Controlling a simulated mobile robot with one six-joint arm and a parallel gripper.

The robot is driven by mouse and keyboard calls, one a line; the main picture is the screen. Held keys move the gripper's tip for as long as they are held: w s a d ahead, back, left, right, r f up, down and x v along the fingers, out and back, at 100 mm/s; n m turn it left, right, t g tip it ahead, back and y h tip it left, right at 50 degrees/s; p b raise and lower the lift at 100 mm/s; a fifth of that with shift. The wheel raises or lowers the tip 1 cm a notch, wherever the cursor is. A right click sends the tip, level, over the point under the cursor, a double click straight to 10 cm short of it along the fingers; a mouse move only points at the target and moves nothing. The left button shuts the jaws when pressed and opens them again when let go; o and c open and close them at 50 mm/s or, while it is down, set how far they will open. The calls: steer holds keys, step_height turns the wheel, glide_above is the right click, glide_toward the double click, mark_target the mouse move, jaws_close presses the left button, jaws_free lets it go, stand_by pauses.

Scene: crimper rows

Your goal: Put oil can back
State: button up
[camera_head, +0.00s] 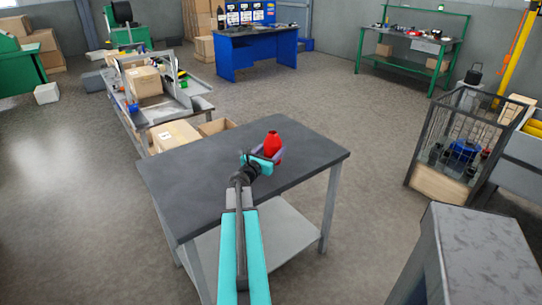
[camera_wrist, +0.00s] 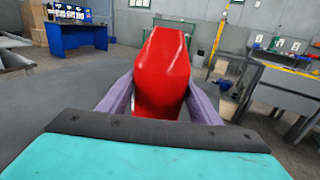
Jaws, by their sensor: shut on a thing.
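The oil can is a red, bottle-like thing (camera_head: 273,144) with a narrower top, over the dark grey table (camera_head: 205,165) in the head view. My gripper (camera_head: 266,159) is shut on it. In the wrist view the red can (camera_wrist: 162,75) stands roughly upright between the two purple fingers of my gripper (camera_wrist: 155,100). The lower part of the can is hidden by the gripper. I cannot tell whether its base touches the tabletop.
The tabletop around the can is bare. A cart with a cardboard box (camera_head: 144,82) stands behind at left. A blue workbench (camera_head: 256,50) and a green workbench (camera_head: 412,50) stand far back. A wire cage bin (camera_head: 452,145) is at right, a grey cabinet (camera_head: 470,255) front right.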

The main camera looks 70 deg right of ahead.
mark_target(272, 154)
steer(key=shift+w+d, duration=0.15)
steer(key=shift+d, duration=0.1)
steer(key=shift+w+d, duration=0.2)
steer(key=shift+d, duration=0.1)
steer(key=shift+f+p, duration=0.45)
steer(key=shift+f, duration=1.35)
steer(key=shift+f, duration=0.2)
steer(key=o, duration=1.2)
steer(key=shift+r, duration=0.25)
steer(key=shift+w+a+b, duration=0.3)
steer(key=shift+a+b, duration=0.1)
steer(key=shift+a, duration=1.6)
steer(key=shift+w+a+b, duration=0.25)
steer(key=shift+a+b, duration=0.1)
steer(key=shift+a, duration=1.6)
steer(key=shift+w+a+b, duration=0.3)
steer(key=shift+a+b, duration=0.1)
steer(key=shift+a, duration=1.6)
